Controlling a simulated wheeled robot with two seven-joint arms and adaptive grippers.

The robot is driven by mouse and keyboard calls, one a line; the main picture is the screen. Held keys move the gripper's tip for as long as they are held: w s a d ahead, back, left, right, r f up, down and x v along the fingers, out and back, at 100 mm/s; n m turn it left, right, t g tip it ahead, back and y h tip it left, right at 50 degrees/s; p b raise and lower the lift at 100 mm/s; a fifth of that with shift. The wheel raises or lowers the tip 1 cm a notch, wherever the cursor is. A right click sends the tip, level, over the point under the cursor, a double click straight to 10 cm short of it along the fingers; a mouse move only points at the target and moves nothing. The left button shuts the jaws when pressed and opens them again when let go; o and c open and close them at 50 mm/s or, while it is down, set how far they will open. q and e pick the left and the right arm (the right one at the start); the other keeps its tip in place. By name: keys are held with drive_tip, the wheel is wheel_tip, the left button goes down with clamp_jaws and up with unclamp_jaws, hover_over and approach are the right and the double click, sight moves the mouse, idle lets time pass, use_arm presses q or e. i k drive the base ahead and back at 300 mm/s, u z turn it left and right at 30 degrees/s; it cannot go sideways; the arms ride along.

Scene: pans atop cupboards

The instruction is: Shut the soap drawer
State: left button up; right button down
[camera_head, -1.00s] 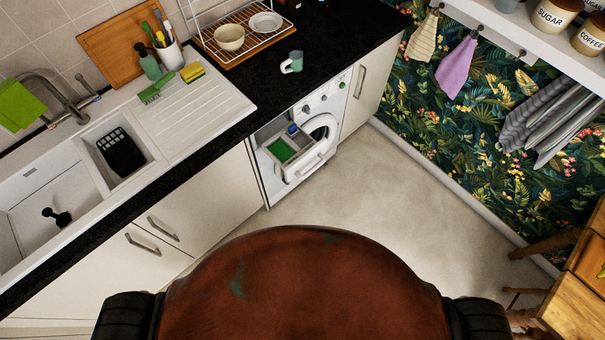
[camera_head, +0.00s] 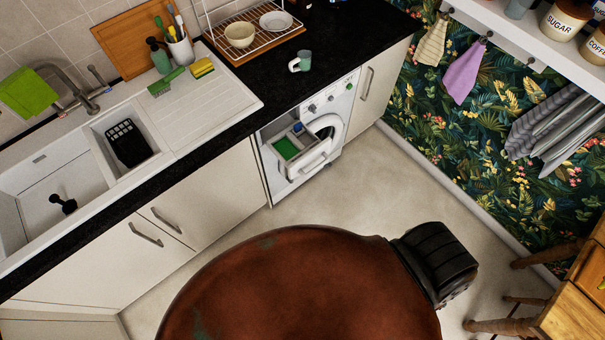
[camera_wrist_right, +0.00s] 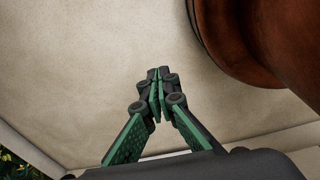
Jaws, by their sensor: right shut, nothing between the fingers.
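The soap drawer (camera_head: 292,149) is pulled out from the front of the white washing machine (camera_head: 327,108). Its tray has a green compartment and a small blue part beside it, and a pale front with a handle. The drawer stands open, well ahead of my base. My right gripper (camera_wrist_right: 158,74) shows in the right wrist view, with its green-padded fingers closed together and nothing between them. It points over bare pale floor, apart from the drawer. My left gripper is out of view, and neither gripper shows in the head view.
A black worktop (camera_head: 262,72) runs above the machine, with a mug (camera_head: 301,62) and a dish rack (camera_head: 250,28) on it. Cupboards with handles flank the machine. The floor (camera_head: 380,195) before it is clear. A wooden table (camera_head: 575,310) stands at the lower right.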

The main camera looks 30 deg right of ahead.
sight(293, 141)
drive_tip(key=k, duration=0.5)
drive_tip(key=z, duration=0.85)
drive_tip(key=i, duration=0.5)
drive_tip(key=u, duration=0.05)
